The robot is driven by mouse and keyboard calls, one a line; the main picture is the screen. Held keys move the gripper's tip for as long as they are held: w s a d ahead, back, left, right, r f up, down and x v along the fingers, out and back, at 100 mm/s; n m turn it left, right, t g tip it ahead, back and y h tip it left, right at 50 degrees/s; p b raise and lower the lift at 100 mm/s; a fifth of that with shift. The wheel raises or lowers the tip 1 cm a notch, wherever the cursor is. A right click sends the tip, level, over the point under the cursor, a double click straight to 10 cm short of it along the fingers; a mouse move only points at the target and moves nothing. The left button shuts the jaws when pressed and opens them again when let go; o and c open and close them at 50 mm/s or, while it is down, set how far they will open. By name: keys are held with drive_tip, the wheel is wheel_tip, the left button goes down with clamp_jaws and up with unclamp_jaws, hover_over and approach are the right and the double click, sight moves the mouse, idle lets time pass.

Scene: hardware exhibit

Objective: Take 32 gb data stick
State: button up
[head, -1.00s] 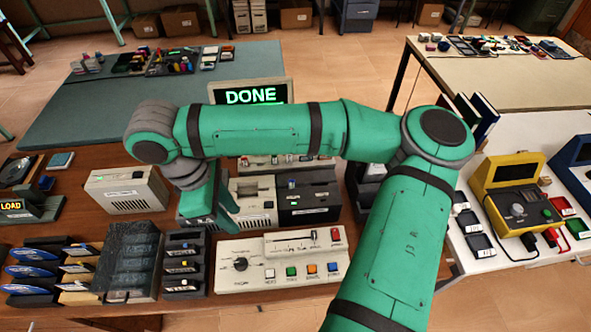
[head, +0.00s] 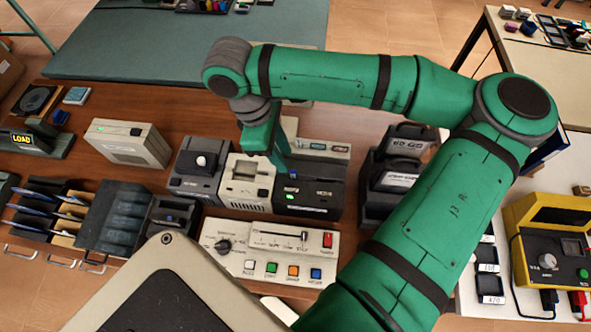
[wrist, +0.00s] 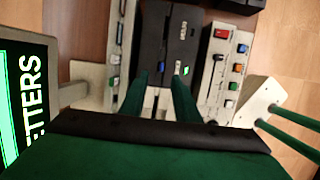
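My gripper (head: 279,166) points down at the black box (head: 308,200) on the brown bench. In the wrist view, the two green fingers of my gripper (wrist: 161,82) are apart, with nothing visibly held between them. The black box (wrist: 170,30) lies beyond the fingertips there. A small blue piece (wrist: 162,65) shows between the fingers, at the box's near end. It may be a stick's end, but I cannot tell. A green light (wrist: 186,70) glows near the right finger. I cannot read a 32 GB label on anything; the labels on the box are too small.
A cream device (head: 247,183) stands left of the black box, and a button panel (head: 268,250) stands in front. A dark rack (head: 372,205) with modules is to the right. In the wrist view, a lit screen (wrist: 20,100) is close on the left.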

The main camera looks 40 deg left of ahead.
sight(292, 171)
drive_tip(key=shift+w+d+f, duration=0.2)
drive_tip(key=shift+f, duration=0.35)
drive_tip(key=x, duration=0.5)
drive_tip(key=shift+d, duration=0.25)
drive_tip(key=shift+s+a, duration=0.1)
drive_tip(key=shift+s, duration=0.05)
clamp_jaws()
